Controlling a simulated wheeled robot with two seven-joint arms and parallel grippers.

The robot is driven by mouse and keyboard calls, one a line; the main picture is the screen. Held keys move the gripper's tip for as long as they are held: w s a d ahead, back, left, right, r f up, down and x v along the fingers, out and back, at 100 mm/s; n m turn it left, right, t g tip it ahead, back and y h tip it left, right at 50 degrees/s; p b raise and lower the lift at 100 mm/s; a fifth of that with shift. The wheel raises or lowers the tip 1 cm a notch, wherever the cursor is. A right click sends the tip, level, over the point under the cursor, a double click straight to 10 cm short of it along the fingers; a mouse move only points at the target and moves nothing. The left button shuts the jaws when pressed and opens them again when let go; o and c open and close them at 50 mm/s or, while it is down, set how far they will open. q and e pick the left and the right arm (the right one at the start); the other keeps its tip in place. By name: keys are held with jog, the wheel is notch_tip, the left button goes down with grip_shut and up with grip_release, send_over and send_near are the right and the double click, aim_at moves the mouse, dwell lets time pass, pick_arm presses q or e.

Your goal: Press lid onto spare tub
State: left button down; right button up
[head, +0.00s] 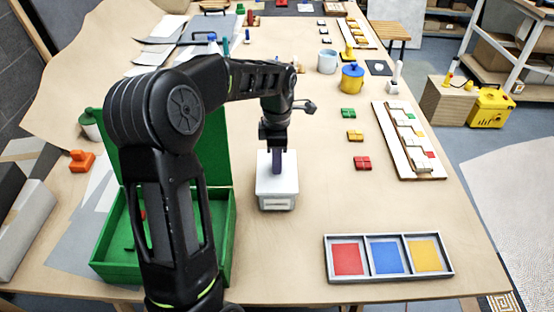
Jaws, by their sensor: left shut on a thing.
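A yellow tub (352,83) with a blue lid (352,70) on top stands at the back, right of centre. Whether the lid is seated fully is too small to tell. A pale blue-grey tub (327,62) stands just behind it to the left. My left gripper (274,146) points down at the middle of the table, well in front of both tubs. It is shut on a dark purple upright thing (277,164), whose lower end meets the top of a white box (277,190). I cannot tell whether it goes into the box. My right gripper is out of view.
A green open box (228,235) stands left, partly behind my left arm. A tray with red, blue and yellow panels (328,262) lies front right. Small coloured pieces (362,162) and a mosaic board (378,112) lie right. The table between white box and tray is clear.

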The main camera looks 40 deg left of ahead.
pick_arm(q)
jog(key=shift+f+b, duration=0.3)
jog(key=shift+f, duration=0.05)
dwell(0.6)
dwell(0.3)
jog(key=c, duration=1.1)
grip_release()
jog(key=shift+c, duration=0.2)
jog(key=shift+o, duration=0.2)
jog(key=o, duration=0.4)
jog(key=shift+o, duration=0.2)
jog(key=shift+r, duration=0.15)
jog(key=shift+r+p, duration=1.8)
jog(key=shift+r, duration=1.6)
